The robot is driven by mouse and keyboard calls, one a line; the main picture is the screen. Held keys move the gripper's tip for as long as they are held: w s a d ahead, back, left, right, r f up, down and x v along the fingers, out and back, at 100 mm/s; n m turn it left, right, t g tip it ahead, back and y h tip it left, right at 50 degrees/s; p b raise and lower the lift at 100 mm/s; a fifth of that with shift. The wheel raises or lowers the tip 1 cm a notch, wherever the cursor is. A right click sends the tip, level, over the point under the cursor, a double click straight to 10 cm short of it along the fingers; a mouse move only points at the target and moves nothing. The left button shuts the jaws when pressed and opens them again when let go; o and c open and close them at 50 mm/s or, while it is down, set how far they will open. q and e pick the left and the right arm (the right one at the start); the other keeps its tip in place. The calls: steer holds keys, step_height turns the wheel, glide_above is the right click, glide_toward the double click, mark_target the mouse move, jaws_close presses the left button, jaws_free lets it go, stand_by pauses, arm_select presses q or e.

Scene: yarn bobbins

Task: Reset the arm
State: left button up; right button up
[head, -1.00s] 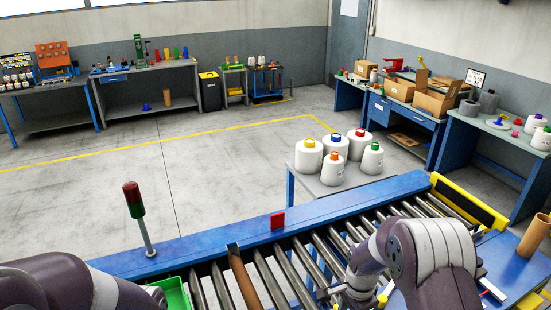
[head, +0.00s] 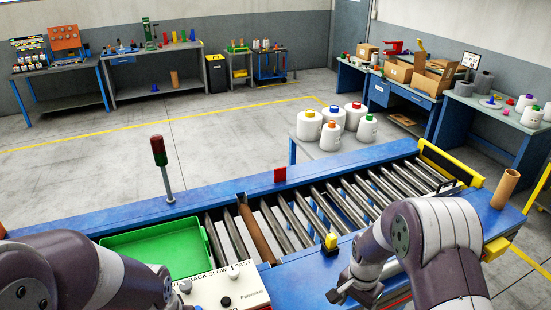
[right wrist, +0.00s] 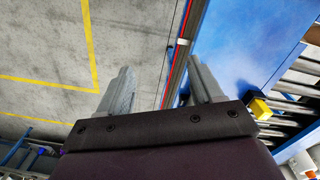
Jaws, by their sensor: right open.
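My right arm comes in at the lower right of the head view, bent downward. My right gripper (head: 345,295) is over the front blue surface of the conveyor table, clear of the rollers (head: 340,200). In the right wrist view the same gripper (right wrist: 162,85) has its two grey fingers apart with nothing between them. Grey floor and a blue table edge show beyond the fingers. My left arm enters at the lower left of the head view, and its gripper is not visible.
A green tray (head: 160,250) and a white control box (head: 230,290) sit at the left. A yellow block (head: 331,241) is near my right arm. White bobbins (head: 331,135) stand behind.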

arm_select(q)
step_height(320, 180, down, 20)
steer(key=b, duration=1.9)
steer(key=shift+r+b, duration=0.15)
steer(key=shift+b, duration=0.15)
arm_select(e)
steer(key=s+f+n, duration=0.4)
steer(key=s, duration=0.2)
steer(key=s+a+f+n+t, duration=0.1)
steer(key=s+f+n, duration=0.3)
steer(key=s, duration=0.3)
steer(key=shift+s+f+n+t, duration=0.2)
steer(key=shift+f+n+t, duration=0.1)
steer(key=shift+n, duration=0.5)
